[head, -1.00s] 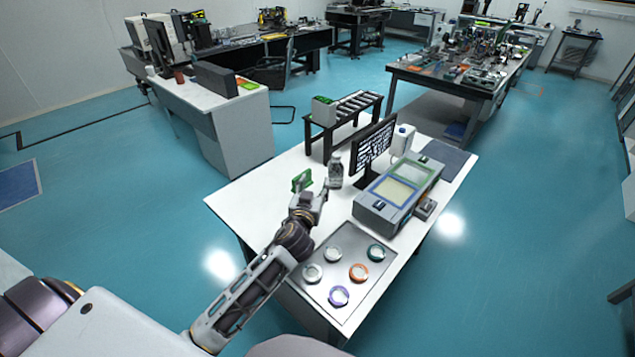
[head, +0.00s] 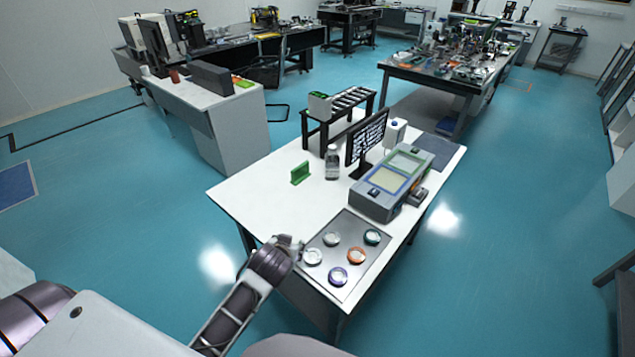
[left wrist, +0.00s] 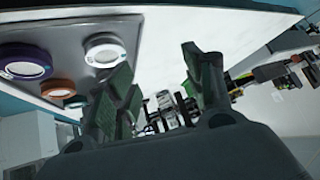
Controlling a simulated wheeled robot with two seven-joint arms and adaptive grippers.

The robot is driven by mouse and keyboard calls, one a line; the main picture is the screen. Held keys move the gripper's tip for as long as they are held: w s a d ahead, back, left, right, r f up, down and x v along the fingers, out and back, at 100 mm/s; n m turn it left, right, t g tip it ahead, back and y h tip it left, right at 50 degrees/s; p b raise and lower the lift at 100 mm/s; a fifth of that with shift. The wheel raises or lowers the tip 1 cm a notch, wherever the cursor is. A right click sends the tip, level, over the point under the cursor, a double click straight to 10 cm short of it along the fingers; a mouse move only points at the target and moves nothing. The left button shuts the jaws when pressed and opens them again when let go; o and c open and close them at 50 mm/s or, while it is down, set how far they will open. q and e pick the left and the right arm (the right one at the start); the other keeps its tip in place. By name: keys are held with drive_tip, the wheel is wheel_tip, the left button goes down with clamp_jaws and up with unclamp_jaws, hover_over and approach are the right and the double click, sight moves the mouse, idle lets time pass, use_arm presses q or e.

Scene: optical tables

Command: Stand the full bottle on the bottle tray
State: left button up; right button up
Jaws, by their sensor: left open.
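A clear bottle (head: 332,163) stands upright on the white table, left of the small monitor; its fill level is too small to tell. A grey tray (head: 344,290) at the table's near end carries several round pieces with coloured rims; I cannot tell whether it is the bottle tray. My left gripper (head: 293,246) is beside the tray's left edge, well short of the bottle. In the left wrist view my left gripper (left wrist: 160,75) is open and empty, its green-padded fingers apart, with the tray (left wrist: 115,22) at upper left. The bottle is not recognisable there. My right gripper is not in view.
A green bracket (head: 300,173) stands left of the bottle. The monitor (head: 367,137), a grey two-panel box (head: 378,202) and a white container (head: 394,132) are to the right. A raised roller rack (head: 350,101) stands behind. The table's left middle is clear.

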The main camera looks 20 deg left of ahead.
use_arm(q)
drive_tip(key=s+d+f+m+g+h+b, duration=0.1)
drive_tip(key=s+d+f+m+g+h, duration=0.2)
drive_tip(key=s+f, duration=0.75)
drive_tip(key=s+f+g+b, duration=0.2)
drive_tip(key=s+f, duration=0.2)
drive_tip(key=f, duration=1.3)
drive_tip(key=s+f+g+b, duration=0.1)
drive_tip(key=s+f+b, duration=0.25)
drive_tip(key=f, duration=1.35)
drive_tip(key=s+a+f+b, duration=0.1)
drive_tip(key=s+a+f, duration=0.1)
drive_tip(key=s+f, duration=0.7)
drive_tip(key=s+a+f+g+b, duration=0.1)
drive_tip(key=s+a+f+b, duration=0.1)
drive_tip(key=s+f, duration=0.8)
drive_tip(key=shift+s+a+f+m+y, duration=0.3)
drive_tip(key=shift+a+m, duration=0.1)
drive_tip(key=shift+a, duration=0.35)
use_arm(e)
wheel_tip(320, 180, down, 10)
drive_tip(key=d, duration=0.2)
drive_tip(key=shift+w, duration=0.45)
